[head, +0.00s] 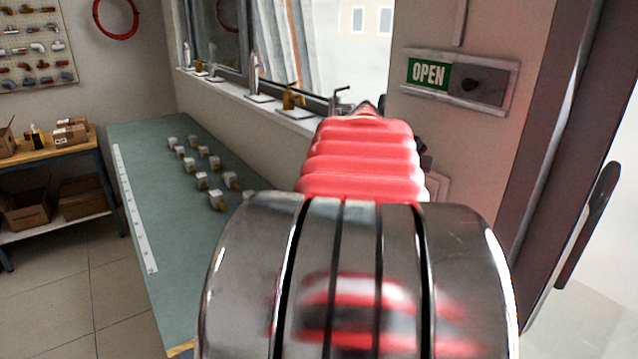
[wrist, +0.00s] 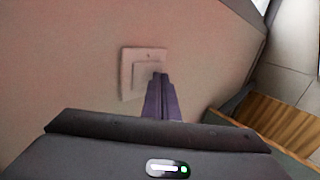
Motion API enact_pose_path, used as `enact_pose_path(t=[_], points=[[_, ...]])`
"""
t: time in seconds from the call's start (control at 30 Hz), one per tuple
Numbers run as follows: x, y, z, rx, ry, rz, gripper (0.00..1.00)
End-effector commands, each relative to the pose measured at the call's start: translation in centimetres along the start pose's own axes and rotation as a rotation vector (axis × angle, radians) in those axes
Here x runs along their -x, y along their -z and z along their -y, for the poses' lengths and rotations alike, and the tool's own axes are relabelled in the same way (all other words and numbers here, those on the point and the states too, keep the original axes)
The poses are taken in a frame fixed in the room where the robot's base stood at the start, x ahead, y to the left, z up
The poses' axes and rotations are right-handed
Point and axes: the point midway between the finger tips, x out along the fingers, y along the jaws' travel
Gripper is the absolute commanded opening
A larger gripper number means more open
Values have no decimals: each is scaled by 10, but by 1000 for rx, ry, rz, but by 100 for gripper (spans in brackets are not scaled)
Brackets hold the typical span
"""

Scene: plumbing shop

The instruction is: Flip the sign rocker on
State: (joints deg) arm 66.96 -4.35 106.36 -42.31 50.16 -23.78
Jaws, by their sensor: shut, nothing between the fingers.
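The rocker switch (wrist: 146,72) is a pale square plate with a raised inner square, on the wall in the wrist view. My gripper (wrist: 160,77) is shut and empty. Its fingertips overlap the right part of the rocker in the picture; I cannot tell whether they touch it. In the head view a pale plate edge (head: 438,192) shows on the wall just right of my red arm, which hides most of it. The sign (head: 490,96) hangs higher on that wall, with a green OPEN panel at left and a dark part at right.
A green workbench (head: 150,200) with several small fittings runs along the left wall below the window. Taps stand on the window sill (head: 225,88). A door frame with a dark handle (head: 590,222) is at the right. A wooden surface (wrist: 272,122) shows in the wrist view.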

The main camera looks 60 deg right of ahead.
Motion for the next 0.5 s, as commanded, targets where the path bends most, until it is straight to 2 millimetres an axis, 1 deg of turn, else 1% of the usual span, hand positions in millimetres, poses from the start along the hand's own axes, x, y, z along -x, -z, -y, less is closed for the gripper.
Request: enact_pose_path(t=[0.23, 0.33, 0.5], points=[[0, 0, 0, 0, 0, 0, 0], [-6, 0, -1, 0, 1, 2, 0], [-5, 0, -1, 0, 1, 1, 0]])
